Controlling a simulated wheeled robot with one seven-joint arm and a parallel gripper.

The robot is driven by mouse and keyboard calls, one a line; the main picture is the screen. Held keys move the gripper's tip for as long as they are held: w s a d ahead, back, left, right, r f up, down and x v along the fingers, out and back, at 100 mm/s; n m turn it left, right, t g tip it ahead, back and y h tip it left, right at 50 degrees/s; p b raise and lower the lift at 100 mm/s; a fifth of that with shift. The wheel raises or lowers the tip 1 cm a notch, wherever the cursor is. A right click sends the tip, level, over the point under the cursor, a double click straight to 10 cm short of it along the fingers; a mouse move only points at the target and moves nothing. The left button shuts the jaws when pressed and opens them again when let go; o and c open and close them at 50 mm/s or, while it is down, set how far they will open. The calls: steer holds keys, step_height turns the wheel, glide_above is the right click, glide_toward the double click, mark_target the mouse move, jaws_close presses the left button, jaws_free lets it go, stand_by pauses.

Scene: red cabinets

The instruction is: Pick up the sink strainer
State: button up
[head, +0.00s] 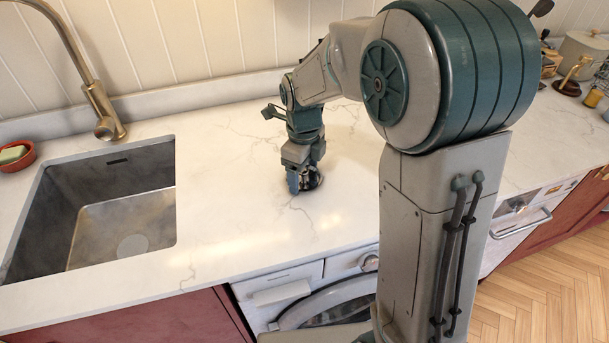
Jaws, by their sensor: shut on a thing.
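My gripper (306,180) points down at the white marble counter, right of the sink. It is shut on a small dark and shiny thing, the sink strainer (312,179), which shows between and beside the fingers. The fingers cover most of it, so its full shape is hidden. The gripper and the strainer are at or just above the counter surface; I cannot tell whether they touch it.
A steel sink (125,205) with a brass tap (100,95) lies to the left. A red bowl with a green sponge (14,155) stands at the far left. A washing machine (320,295) is under the counter. Jars and brass items (575,75) stand at the right.

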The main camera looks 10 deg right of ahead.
mark_target(304, 171)
steer(key=shift+r, duration=0.15)
step_height(304, 171, up, 4)
steer(key=shift+r, duration=0.1)
steer(key=s+d+r+b, duration=0.1)
steer(key=s+d+r, duration=0.5)
steer(key=s, duration=0.4)
steer(key=shift+r, duration=0.25)
stand_by(0.9)
